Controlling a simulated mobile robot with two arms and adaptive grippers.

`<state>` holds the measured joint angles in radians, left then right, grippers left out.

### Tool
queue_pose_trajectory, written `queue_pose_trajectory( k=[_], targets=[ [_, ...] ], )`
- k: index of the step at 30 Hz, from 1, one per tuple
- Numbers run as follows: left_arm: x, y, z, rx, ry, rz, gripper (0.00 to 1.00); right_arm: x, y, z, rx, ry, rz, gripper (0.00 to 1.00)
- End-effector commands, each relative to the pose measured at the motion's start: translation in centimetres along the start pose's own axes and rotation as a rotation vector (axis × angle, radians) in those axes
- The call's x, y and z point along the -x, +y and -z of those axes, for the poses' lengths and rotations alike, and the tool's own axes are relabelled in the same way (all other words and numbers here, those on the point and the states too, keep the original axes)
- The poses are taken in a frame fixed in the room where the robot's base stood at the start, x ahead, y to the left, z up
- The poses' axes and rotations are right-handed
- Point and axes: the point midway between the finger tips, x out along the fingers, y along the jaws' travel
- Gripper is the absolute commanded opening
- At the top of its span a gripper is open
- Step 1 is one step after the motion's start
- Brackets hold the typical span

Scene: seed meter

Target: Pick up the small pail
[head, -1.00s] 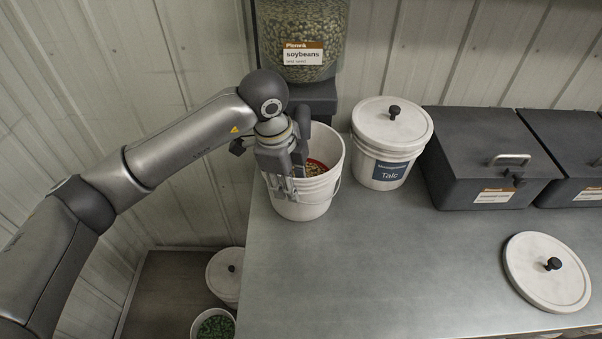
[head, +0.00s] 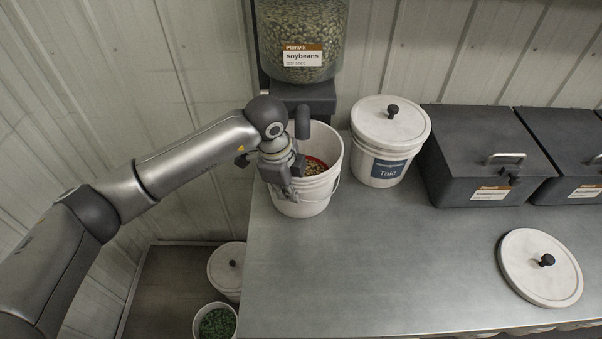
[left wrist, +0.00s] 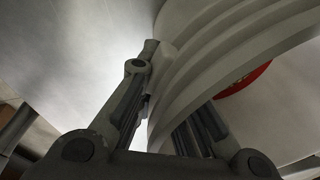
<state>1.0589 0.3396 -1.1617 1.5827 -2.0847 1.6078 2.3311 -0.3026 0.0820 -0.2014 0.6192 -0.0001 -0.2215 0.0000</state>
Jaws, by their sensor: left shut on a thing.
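The small white pail (head: 318,192) stands upright at the left end of the grey counter, below the soybean hopper. It is open, and a red thing with seeds shows inside it. My left gripper (head: 284,190) is at the pail's front-left rim, pointing down. In the left wrist view the gripper (left wrist: 165,105) has one finger on each side of the ribbed pail wall (left wrist: 215,50), shut on it. Part of the red thing (left wrist: 243,80) shows beyond the wall. My right gripper is not in view.
A lidded Talc bucket (head: 388,145) stands right of the pail, then dark lidded boxes (head: 485,155). A loose white lid (head: 540,268) lies on the counter (head: 400,270) at the right. The soybean hopper (head: 303,40) hangs behind. Two more pails (head: 214,322) stand lower left. The counter's middle is clear.

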Motion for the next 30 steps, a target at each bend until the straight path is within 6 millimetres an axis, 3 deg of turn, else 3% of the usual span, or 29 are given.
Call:
queue_pose_trajectory(
  k=[14, 21, 30],
  targets=[
    [0.4, -0.3, 0.1, -0.001, 0.003, 0.010, 0.00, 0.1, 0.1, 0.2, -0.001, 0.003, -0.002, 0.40],
    [1.9, -0.5, 0.2, -0.002, 0.002, 0.010, 0.00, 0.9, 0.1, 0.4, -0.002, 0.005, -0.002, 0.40],
    [2.0, 3.5, 1.6, -0.004, 0.003, 0.008, 0.00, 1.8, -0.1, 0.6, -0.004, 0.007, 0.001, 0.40]
  ],
)
